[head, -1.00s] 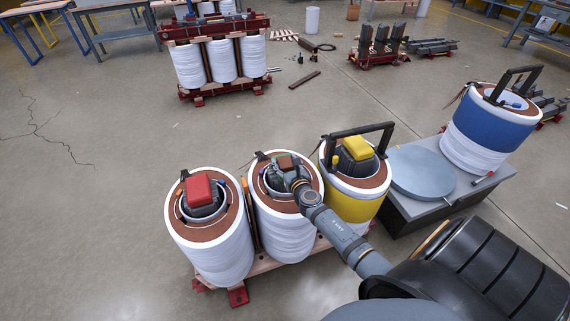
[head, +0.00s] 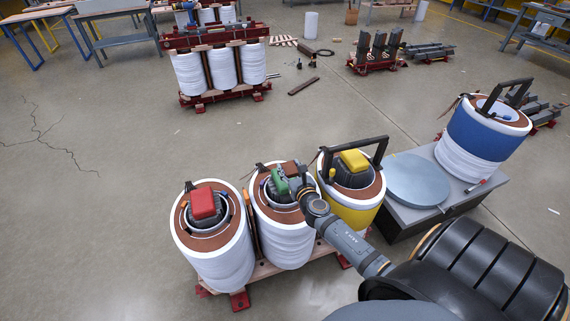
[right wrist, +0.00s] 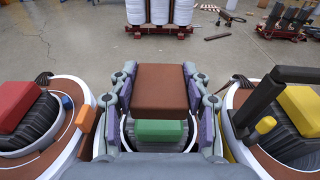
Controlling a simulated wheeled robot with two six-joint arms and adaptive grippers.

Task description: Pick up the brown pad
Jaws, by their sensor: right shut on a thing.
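The brown pad (right wrist: 165,88) is a reddish-brown block between the fingers of my right gripper (right wrist: 160,80) in the right wrist view. In the head view the brown pad (head: 291,167) shows small at the tips of my right gripper (head: 295,174), over the middle coil (head: 283,231). The gripper is shut on the pad, with a finger on either side. A green pad (right wrist: 160,131) lies below it on the dark core inside the middle coil; the green pad also shows in the head view (head: 280,184). My left gripper is not in view.
A coil with a red pad (head: 203,203) stands to the left. A yellow-banded coil (head: 352,208) with a yellow pad (head: 354,160) and a black handle frame (head: 383,151) stands close on the right. A blue-banded coil (head: 480,136) stands on a grey platform (head: 408,207).

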